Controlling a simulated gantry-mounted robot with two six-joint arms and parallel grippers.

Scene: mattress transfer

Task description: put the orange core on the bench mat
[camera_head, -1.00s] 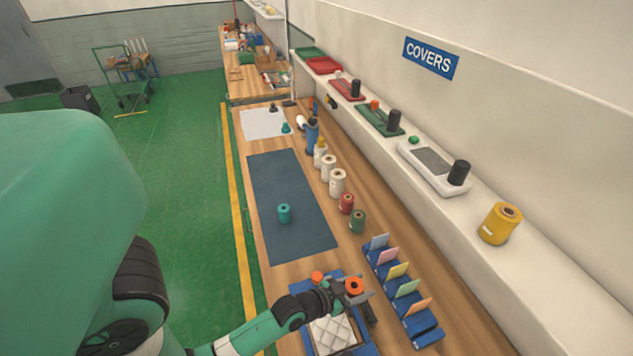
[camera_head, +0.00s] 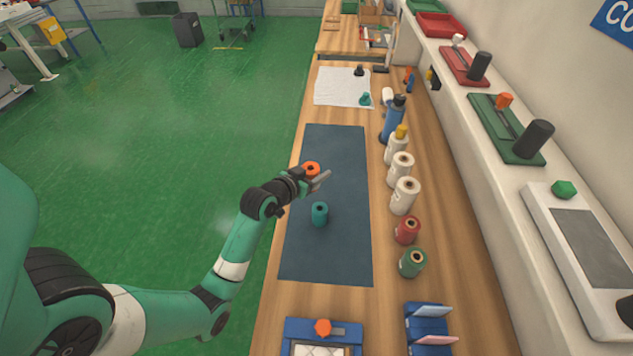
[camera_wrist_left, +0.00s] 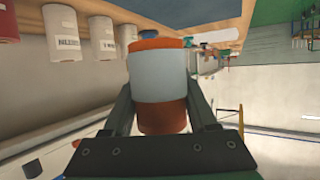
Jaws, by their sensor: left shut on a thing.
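The orange core (camera_head: 311,168) is a short orange cylinder with a dark hole in its top. My left gripper (camera_head: 318,180) is shut on it, over the far half of the dark blue bench mat (camera_head: 335,255). In the left wrist view the core (camera_wrist_left: 160,88) sits between the two fingers and has a pale band around its middle. I cannot tell whether its base touches the mat. A teal core (camera_head: 319,215) stands on the mat, nearer than the gripper. My right gripper is not in view.
White spools (camera_head: 404,195), a red spool (camera_head: 407,230) and a green spool (camera_head: 411,263) stand along the mat's right side. A white sheet (camera_head: 340,88) lies beyond the mat.

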